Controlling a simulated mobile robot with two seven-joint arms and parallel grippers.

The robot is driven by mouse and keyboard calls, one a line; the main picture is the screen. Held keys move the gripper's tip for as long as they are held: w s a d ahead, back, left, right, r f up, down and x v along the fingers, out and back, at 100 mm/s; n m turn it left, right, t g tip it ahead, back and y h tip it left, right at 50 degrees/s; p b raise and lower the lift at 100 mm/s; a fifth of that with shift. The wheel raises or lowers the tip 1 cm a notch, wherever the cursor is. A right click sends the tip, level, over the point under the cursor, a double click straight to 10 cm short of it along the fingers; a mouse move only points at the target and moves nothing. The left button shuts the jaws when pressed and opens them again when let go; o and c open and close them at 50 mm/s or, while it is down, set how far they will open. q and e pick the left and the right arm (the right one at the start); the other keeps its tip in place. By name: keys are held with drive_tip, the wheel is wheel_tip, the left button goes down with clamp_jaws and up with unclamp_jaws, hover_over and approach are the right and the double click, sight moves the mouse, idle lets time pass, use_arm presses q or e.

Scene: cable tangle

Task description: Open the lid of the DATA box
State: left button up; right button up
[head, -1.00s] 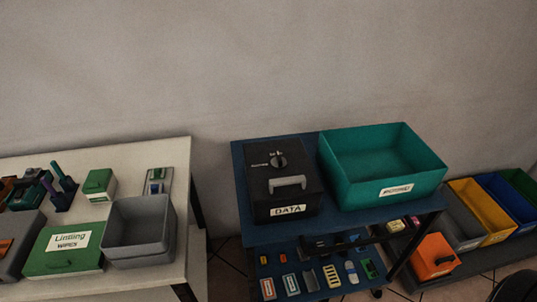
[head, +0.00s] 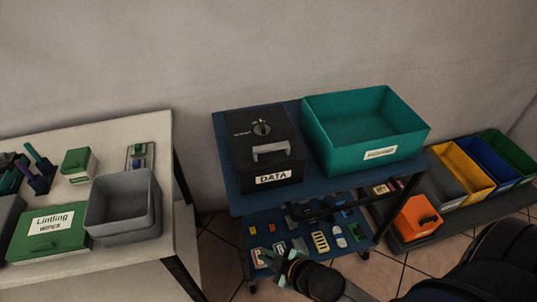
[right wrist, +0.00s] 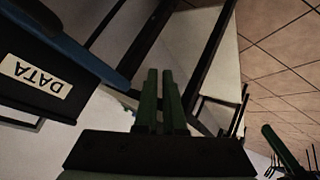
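The black DATA box (head: 285,170) stands on the blue cart's top, at its left side. Its lid is down, with a grey handle (head: 271,150) on it and a round dial (head: 261,129) behind the handle. In the right wrist view the box (right wrist: 25,50) shows upside down at the left, with its white DATA label. My right gripper (head: 277,259) is low in front of the cart, below the box and apart from it. In the right wrist view its two green fingers (right wrist: 160,75) lie almost together with nothing between them. My left gripper does not show in the head view.
A teal bin (head: 365,145) stands right of the box on the cart (head: 236,200). The lower shelf holds several small parts. A white table (head: 150,125) with grey bins is at the left. An orange box (head: 416,218) and coloured bins stand on a low rack at the right.

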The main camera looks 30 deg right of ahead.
drive_tip(key=w+r+n, duration=0.1)
drive_tip(key=n, duration=0.1)
drive_tip(key=w+r+n+b, duration=0.1)
drive_tip(key=w+r+n, duration=0.1)
drive_tip(key=n, duration=0.1)
drive_tip(key=w+r+n, duration=0.1)
drive_tip(key=n, duration=0.2)
drive_tip(key=shift+w+d+r+t+h+b, duration=0.15)
drive_tip(key=shift+w+d+t+h+b, duration=0.1)
drive_tip(key=shift+w+t+h+b, duration=0.15)
clamp_jaws()
drive_tip(key=n+t+h+b, duration=0.4)
drive_tip(key=n+h+b, duration=0.1)
drive_tip(key=n, duration=1.1)
approach(270, 163)
drive_tip(key=x, duration=0.3)
drive_tip(key=r+b+x, duration=0.1)
drive_tip(key=x, duration=0.2)
drive_tip(key=r+b+x, duration=0.1)
drive_tip(key=x, duration=0.2)
drive_tip(key=shift+w+d+f, duration=0.1)
drive_tip(key=shift+w, duration=0.35)
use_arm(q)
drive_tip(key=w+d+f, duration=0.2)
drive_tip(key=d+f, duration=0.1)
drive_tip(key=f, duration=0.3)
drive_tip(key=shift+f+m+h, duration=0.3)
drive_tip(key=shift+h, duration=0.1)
